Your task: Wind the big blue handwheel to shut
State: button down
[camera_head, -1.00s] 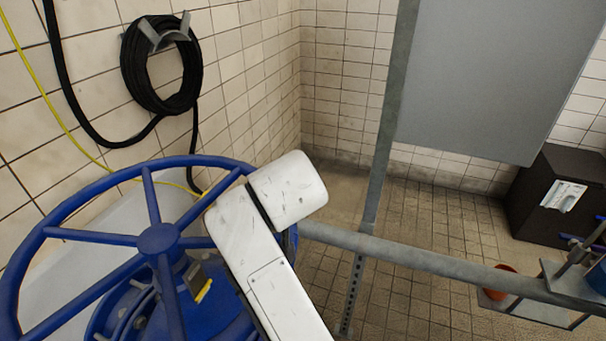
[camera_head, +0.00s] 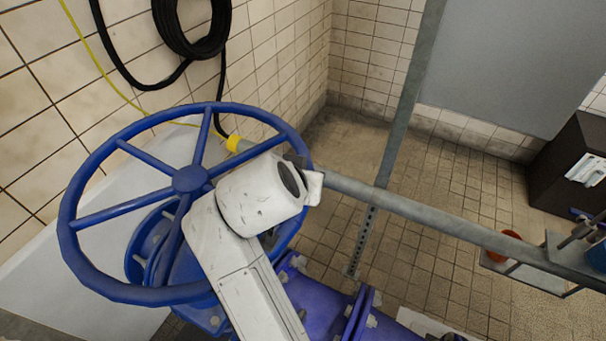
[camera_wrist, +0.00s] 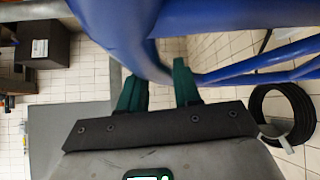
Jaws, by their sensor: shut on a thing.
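The big blue handwheel (camera_head: 188,180) fills the left of the head view, with its spokes, hub and full rim mostly visible. It sits on a blue valve body (camera_head: 150,252). My white wrist covers part of its right side and hides my fingers in the head view. In the wrist view, my gripper (camera_wrist: 159,78) has its two green fingers on either side of the wheel's blue rim (camera_wrist: 112,28), shut on it. The fingertips are partly hidden behind the rim.
A grey pipe rail (camera_head: 440,222) runs to the right from near my wrist, crossing a grey upright post (camera_head: 400,110). A black hose coil (camera_head: 195,25) hangs on the left tiled wall. A dark cabinet (camera_head: 570,165) stands far right. Tiled floor beyond the rail is open.

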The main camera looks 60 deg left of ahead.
jog(key=shift+s+d+f, duration=0.15)
jog(key=shift+d+f, duration=0.05)
jog(key=shift+f, duration=0.25)
jog(key=c, duration=1.1)
grip_release()
jog(key=shift+c, duration=0.2)
jog(key=o, duration=0.3)
jog(key=shift+r, duration=0.2)
jog(key=shift+o, duration=0.2)
jog(key=shift+s+d+r, duration=0.2)
jog(key=shift+s+r, duration=0.1)
jog(key=shift+r, duration=0.2)
jog(key=v, duration=0.9)
jog(key=shift+s+d+r+b, duration=0.15)
jog(key=shift+d+r+b, duration=0.05)
jog(key=shift+b, duration=0.15)
